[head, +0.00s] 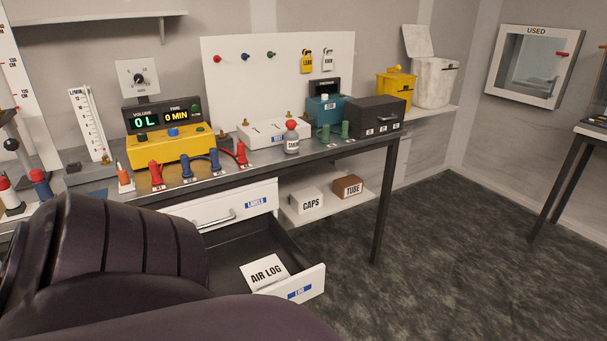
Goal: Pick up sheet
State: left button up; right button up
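A white sheet marked AIR LOG (264,272) lies in an open dark drawer under the bench. The drawer front (304,286) is white with a blue LOG label, and the drawer is pulled well out. Dark links of my own arm fill the lower left and bottom of the head view and cover part of the drawer's left side. Neither of my grippers shows in this view.
The LABELS drawer (222,208) above is shut. The bench top (225,175) holds a yellow pump unit (170,145), red and blue connectors and a TANK bottle (291,140). CAPS (309,202) and TUBE (348,187) boxes sit on a low shelf. The floor at right is clear.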

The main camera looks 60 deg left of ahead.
aim_at(269, 271)
jog(key=i+u, duration=0.2)
jog(key=i, duration=0.2)
jog(key=i+l+u, duration=0.15)
jog(key=i, duration=0.2)
jog(key=i+l+u, duration=0.2)
jog(key=i, duration=0.15)
jog(key=i+u, duration=0.25)
jog(key=u, duration=0.15)
jog(key=i+u, duration=0.2)
jog(key=u, duration=0.2)
jog(key=i+l+u, duration=0.2)
jog(key=u, duration=0.15)
jog(key=i+u, duration=0.15)
jog(key=u, duration=0.3)
jog(key=i+l+u, duration=0.15)
jog(key=u, duration=0.35)
jog(key=i+l+u, duration=0.1)
jog(key=l+u, duration=0.15)
jog(key=u, duration=0.2)
jog(key=i+l+u, duration=0.1)
jog(key=u, duration=0.35)
jog(key=l+u, duration=0.35)
jog(key=u, duration=0.15)
jog(key=i+l+u, duration=0.1)
jog(key=l+u, duration=0.8)
jog(key=i+l, duration=0.05)
jog(key=l, duration=0.05)
